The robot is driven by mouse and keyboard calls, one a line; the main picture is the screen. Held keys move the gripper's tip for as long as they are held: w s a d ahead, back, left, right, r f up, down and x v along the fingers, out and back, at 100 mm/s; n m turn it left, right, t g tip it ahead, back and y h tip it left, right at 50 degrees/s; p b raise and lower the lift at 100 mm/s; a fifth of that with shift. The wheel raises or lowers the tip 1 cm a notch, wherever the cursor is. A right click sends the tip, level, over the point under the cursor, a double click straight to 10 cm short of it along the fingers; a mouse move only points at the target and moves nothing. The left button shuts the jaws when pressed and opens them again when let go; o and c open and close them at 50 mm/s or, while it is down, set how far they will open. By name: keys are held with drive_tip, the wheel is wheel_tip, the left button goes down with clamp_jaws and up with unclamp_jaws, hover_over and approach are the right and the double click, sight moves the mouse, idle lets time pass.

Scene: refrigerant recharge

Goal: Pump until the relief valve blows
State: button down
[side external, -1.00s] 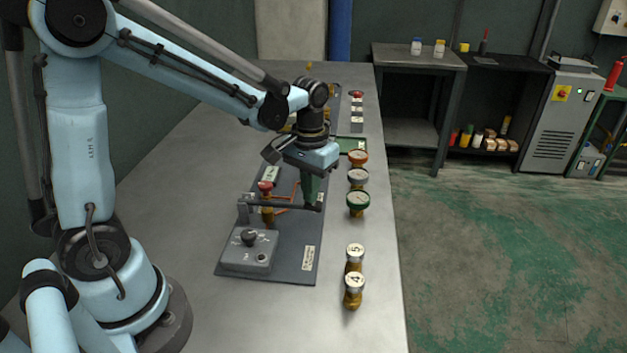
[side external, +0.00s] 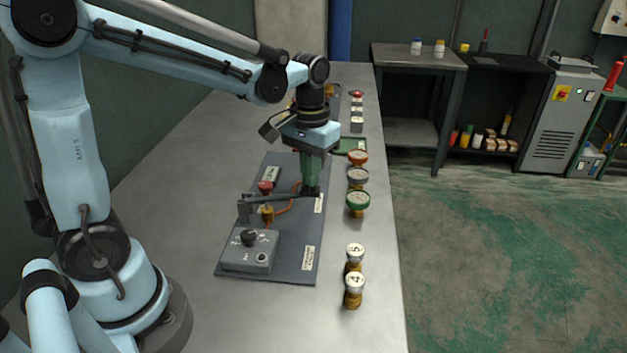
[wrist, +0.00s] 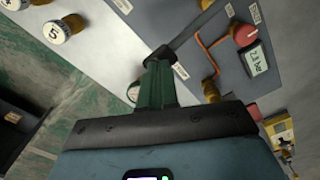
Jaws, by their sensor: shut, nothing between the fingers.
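The grey pump panel (side external: 290,262) lies on the bench with a dark lever (side external: 280,198) reaching right from its post. The lever slopes slightly up toward its free end. My gripper (side external: 312,192) is shut and empty, fingers down at the lever's free end; whether it touches is unclear. In the wrist view the fingertips (wrist: 158,55) meet the lever's end (wrist: 180,38). A red-capped brass valve (side external: 265,187) stands behind the lever; its red cap (wrist: 246,35) shows beside a display (wrist: 257,60) reading about 2.8 bar. A brass fitting (side external: 267,214) is under the lever.
Several gauges, including a green one (side external: 357,199), line the bench's right edge. Brass cylinders 5 (side external: 354,253) and 4 (side external: 354,285) stand nearer the front. The bench's left side is clear.

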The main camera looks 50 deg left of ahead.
sight(310, 190)
drive_tip(key=shift+f, duration=2.2)
drive_tip(key=shift+r, duration=2.7)
drive_tip(key=shift+f, duration=0.1)
drive_tip(key=shift+w, duration=0.1)
idle(0.4)
drive_tip(key=shift+r, duration=2.65)
